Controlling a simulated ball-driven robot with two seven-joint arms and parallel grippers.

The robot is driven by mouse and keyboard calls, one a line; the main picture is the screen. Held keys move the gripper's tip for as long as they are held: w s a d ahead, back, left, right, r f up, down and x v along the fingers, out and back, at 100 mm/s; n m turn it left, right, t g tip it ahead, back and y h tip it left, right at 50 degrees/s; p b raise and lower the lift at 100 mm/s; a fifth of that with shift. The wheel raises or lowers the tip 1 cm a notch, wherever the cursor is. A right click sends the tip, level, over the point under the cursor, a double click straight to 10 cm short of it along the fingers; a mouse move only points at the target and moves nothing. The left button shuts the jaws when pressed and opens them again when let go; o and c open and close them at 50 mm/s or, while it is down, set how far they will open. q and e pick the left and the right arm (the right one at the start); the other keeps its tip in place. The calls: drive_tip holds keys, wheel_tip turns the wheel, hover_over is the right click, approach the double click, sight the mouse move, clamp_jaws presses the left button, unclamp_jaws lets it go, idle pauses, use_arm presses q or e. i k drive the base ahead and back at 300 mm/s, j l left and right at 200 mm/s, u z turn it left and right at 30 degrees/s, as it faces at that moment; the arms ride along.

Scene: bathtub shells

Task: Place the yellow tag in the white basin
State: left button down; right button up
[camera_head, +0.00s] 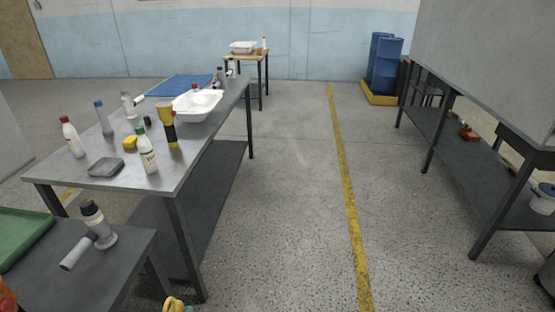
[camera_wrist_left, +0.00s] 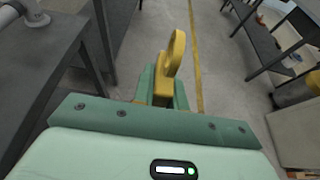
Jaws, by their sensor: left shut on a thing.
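The yellow tag (camera_wrist_left: 177,52), a flat piece with a hole, stands up between the green fingers of my left gripper (camera_wrist_left: 163,88), which is shut on it. In the head view the tag (camera_head: 174,303) shows at the bottom edge, low over the floor, right of the near dark table. The white basin (camera_head: 197,106) sits on the far part of the long metal table, well ahead of the tag. A second white basin (camera_head: 243,47) stands on a small table farther back. My right gripper is not in view.
The long metal table (camera_head: 150,180) holds several bottles, a yellow sponge-like piece (camera_head: 130,143) and a grey block (camera_head: 105,167). A dark table (camera_head: 120,265) stands at the near left. A shelf (camera_head: 450,130) runs along the right. The floor between is clear.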

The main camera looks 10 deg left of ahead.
sight(200, 109)
drive_tip(key=i+z, duration=0.1)
drive_tip(key=i, duration=2.1)
drive_tip(key=i+l+u, duration=0.1)
drive_tip(key=i+u, duration=0.35)
drive_tip(key=i+l+u, duration=0.25)
drive_tip(key=i+u, duration=0.15)
drive_tip(key=i+l+u, duration=0.95)
drive_tip(key=l, duration=0.25)
drive_tip(key=i+l+u, duration=0.15)
drive_tip(key=l, duration=0.2)
drive_tip(key=i+l+u, duration=0.1)
drive_tip(key=l, duration=0.25)
